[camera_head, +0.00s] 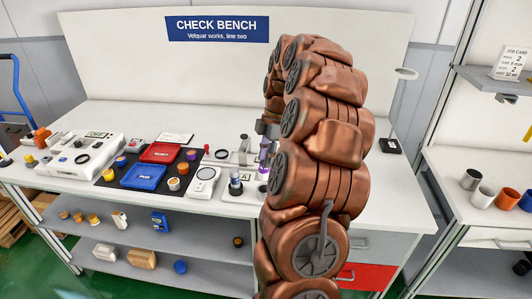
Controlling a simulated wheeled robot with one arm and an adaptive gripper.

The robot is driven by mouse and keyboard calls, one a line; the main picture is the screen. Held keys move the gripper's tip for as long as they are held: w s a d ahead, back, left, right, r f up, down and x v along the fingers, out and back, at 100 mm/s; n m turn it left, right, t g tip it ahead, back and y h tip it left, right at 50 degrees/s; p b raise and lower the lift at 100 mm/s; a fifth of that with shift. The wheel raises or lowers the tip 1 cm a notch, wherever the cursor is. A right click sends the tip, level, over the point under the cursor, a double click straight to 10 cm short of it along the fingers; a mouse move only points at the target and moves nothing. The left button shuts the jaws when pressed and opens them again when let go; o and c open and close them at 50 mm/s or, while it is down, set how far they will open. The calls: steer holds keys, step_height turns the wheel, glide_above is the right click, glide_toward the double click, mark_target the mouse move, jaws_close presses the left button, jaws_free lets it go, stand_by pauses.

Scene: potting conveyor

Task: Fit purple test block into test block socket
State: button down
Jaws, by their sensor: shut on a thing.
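My gripper (265,157) points down over the right middle of the bench, partly hidden behind my copper-coloured arm. It is shut on a small purple block (263,174), of which only a thin part shows at the fingertips. The block is close above or at a grey-white fixture beside the arm; I cannot tell whether it touches. I cannot make out the test block socket for certain; the arm covers much of that area. Another small purple-topped piece (191,154) stands on the dark mat.
The white bench (115,112) carries a dark mat (110,178) with a red tray (160,152), a blue tray (143,176) and small coloured pieces. A white dial device (204,182) stands left of the gripper. A black box (390,146) lies right. Several cups stand on the right-hand table.

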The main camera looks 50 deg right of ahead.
mark_target(267, 175)
steer(key=shift+f, duration=1.5)
steer(key=shift+f+b, duration=0.25)
steer(key=shift+b, duration=0.25)
steer(key=shift+b, duration=0.9)
stand_by(0.8)
steer(key=shift+f+b, duration=1.3)
steer(key=shift+f, duration=0.75)
steer(key=c, duration=0.8)
jaws_free()
steer(key=shift+r, duration=0.1)
step_height(267, 175, up, 12)
steer(key=s+d, duration=0.1)
steer(key=d, duration=0.1)
steer(key=shift+d, duration=0.15)
